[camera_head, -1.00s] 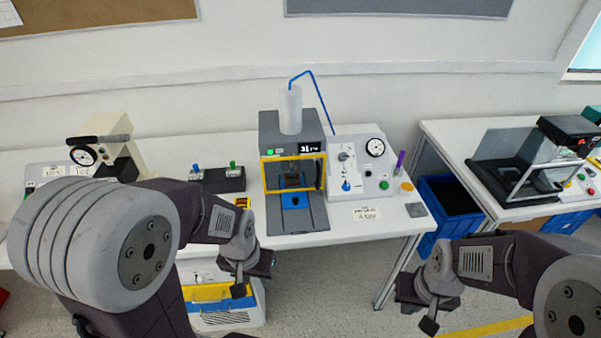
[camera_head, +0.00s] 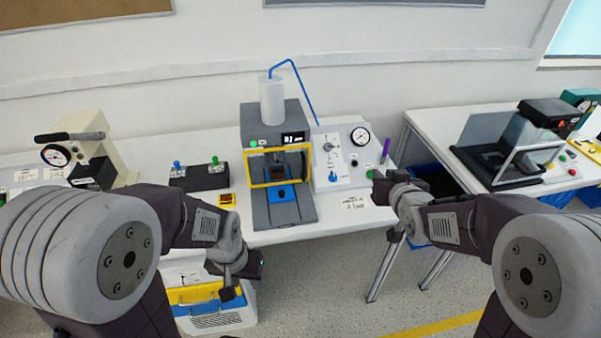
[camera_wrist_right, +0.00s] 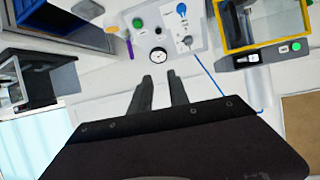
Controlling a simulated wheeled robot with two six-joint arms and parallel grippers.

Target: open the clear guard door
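The clear guard door (camera_head: 279,184) has a yellow frame and covers the front opening of the grey press (camera_head: 267,120). It looks shut. In the right wrist view, the scene appears upside down and the door's yellow frame (camera_wrist_right: 221,27) is at the upper right. My right gripper (camera_head: 378,186) is raised to the right of the press, near the white control panel, and apart from the door. Its two fingers (camera_wrist_right: 159,76) show a gap with nothing between them. My left gripper (camera_head: 242,280) hangs low in front of the table edge, below the press, apparently open and empty.
A white control panel (camera_head: 343,160) with a gauge and a blue knob stands beside the press. A purple-handled post (camera_head: 385,150) is close to my right gripper. A black switch box (camera_head: 199,177) stands to the left. A second table (camera_head: 470,118) is at right.

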